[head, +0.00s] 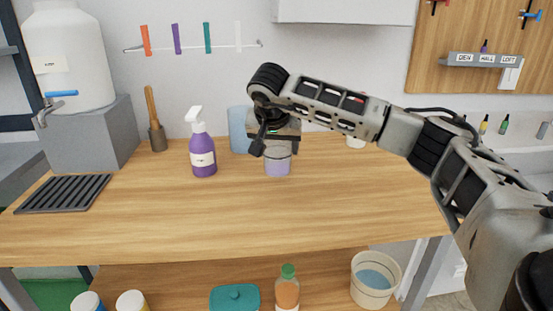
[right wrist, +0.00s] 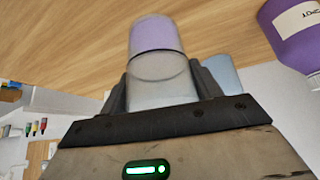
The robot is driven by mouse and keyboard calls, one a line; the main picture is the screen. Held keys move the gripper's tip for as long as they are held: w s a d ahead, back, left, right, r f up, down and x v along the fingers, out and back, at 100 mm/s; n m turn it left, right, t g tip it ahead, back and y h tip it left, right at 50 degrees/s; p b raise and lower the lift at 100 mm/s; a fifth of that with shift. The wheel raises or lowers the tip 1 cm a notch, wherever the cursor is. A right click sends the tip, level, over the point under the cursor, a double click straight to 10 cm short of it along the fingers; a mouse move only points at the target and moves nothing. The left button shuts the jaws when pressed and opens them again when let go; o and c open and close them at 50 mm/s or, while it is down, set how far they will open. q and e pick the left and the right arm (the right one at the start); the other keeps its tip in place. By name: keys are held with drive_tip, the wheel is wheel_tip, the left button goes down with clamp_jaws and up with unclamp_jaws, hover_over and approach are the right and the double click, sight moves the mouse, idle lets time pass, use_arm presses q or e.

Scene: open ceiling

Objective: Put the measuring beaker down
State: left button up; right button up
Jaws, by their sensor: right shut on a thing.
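The measuring beaker (head: 278,166) is clear with purple liquid in it. It is upright over the back middle of the wooden counter (head: 240,215); I cannot tell whether its base touches the wood. My right gripper (head: 277,148) is shut on the upper part of the beaker. In the right wrist view the beaker (right wrist: 156,45) sits between the two dark fingers of the gripper (right wrist: 160,85), which hide part of its sides. My left gripper is not in view.
A purple spray bottle (head: 203,158) stands left of the beaker. A blue container (head: 239,130) is close behind it, partly hidden by my arm. A drip rack (head: 65,193) and a water dispenser (head: 70,60) are at the left. The counter's front middle is clear.

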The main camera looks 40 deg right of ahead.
sight(277, 159)
drive_tip(key=shift+w+d+f, duration=0.1)
drive_tip(key=shift+w+f, duration=0.1)
drive_tip(key=shift+f, duration=0.2)
drive_tip(key=shift+w+f, duration=0.1)
drive_tip(key=shift+f, duration=1.45)
drive_tip(key=shift+f, duration=0.15)
drive_tip(key=o, duration=1)
drive_tip(key=shift+o, duration=0.2)
